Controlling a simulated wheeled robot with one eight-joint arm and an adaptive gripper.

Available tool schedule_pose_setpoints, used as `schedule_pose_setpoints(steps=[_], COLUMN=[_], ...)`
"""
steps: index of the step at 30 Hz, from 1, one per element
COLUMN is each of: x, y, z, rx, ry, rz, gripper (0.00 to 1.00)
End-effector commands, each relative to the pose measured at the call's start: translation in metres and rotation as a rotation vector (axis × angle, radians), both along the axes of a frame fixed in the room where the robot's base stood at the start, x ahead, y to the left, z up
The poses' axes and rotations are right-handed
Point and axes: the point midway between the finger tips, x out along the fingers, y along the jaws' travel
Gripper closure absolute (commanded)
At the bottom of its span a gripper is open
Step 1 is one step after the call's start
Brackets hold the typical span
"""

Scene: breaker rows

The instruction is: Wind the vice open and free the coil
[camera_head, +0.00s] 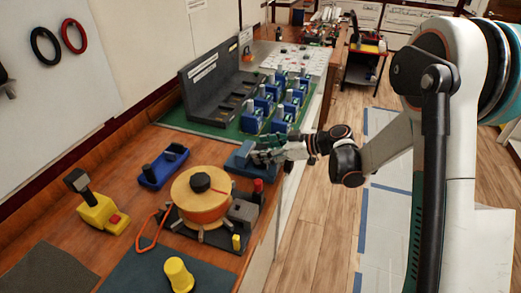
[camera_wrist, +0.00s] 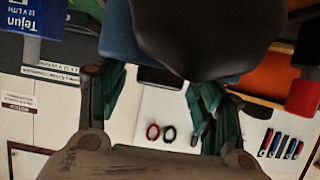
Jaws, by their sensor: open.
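A round yellow-and-orange drum with a black top knob (camera_head: 201,192) sits on a dark base (camera_head: 222,235) on the bench; I take it for the coil. Beside it are a grey block (camera_head: 242,211) and a red-topped post (camera_head: 258,186). I cannot tell for sure which part is the vice. My gripper (camera_head: 257,153) is open beyond the drum, over a low blue block (camera_head: 236,162). In the wrist view my gripper's fingers (camera_wrist: 158,85) stand apart; a large black rounded thing (camera_wrist: 203,38) looms close, partly beyond them. Contact cannot be judged.
Rows of blue breakers (camera_head: 278,105) and a dark grey rack (camera_head: 218,82) stand behind. A yellow device (camera_head: 100,212), a blue holder (camera_head: 164,168), an orange loop (camera_head: 148,232) and a yellow knob (camera_head: 178,274) are nearby. The bench edge lies close right of the drum.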

Motion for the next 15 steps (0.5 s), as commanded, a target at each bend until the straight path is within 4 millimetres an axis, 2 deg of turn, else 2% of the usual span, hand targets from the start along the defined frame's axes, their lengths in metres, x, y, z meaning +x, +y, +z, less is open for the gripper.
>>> schedule_pose_setpoints(steps=[9,15], x=[-0.019,-0.029], y=[-0.059,-0.083], z=[0.025,0.036], rx=[-0.002,-0.001], ry=[0.0,0.001], rz=[-0.007,-0.004], gripper=[0.39,0.39])
